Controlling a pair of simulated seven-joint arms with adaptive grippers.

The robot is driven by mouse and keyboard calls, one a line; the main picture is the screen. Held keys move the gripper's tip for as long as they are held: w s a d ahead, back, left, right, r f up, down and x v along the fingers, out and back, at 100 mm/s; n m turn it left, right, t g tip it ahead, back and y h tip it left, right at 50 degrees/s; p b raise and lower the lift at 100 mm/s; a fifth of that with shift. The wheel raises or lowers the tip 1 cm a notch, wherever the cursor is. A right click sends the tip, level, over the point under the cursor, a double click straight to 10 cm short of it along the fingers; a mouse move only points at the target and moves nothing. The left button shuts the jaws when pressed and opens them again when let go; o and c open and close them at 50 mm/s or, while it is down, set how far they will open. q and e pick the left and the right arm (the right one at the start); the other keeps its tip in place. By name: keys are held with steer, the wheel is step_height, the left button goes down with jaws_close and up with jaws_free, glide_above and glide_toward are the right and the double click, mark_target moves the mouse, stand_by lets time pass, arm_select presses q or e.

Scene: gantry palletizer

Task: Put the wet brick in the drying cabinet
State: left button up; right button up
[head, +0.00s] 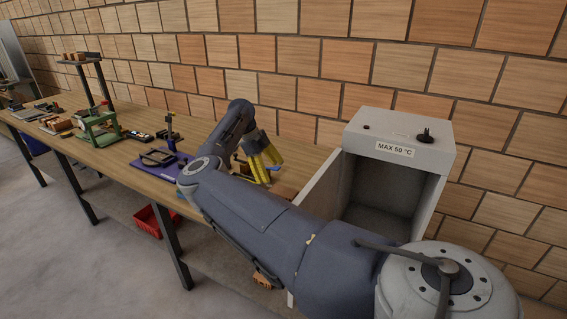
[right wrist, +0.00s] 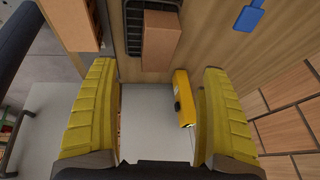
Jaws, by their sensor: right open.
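The grey drying cabinet (head: 430,160), marked MAX 50 °C, stands at the bench's right end; its front is open and the visible inside looks empty. My right gripper (head: 262,162), with yellow fingers, is over the bench just left of the cabinet. In the right wrist view its fingers (right wrist: 158,72) are wide apart with nothing gripped. Beyond the fingertips, a brown brick (right wrist: 160,38) lies on a black rack (right wrist: 133,42). Another brick (right wrist: 82,22) shows at the top left. I cannot tell which brick is wet. My left gripper is out of view.
A yellow device (right wrist: 183,98) lies beyond the fingers, nearer the right one. A blue tag (right wrist: 249,17) is at the upper right. Left along the bench are a purple base (head: 160,167) and a green machine (head: 98,130). A red crate (head: 148,220) sits below.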

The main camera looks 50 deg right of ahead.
mark_target(281, 190)
steer(key=x, duration=0.6)
steer(key=shift+s+f, duration=0.15)
steer(key=shift+f, duration=0.05)
steer(key=shift+x, duration=2.6)
steer(key=shift+a+f, duration=0.15)
steer(key=shift+a, duration=0.05)
steer(key=c, duration=1.7)
steer(key=shift+c, duration=0.2)
step_height(281, 190, up, 20)
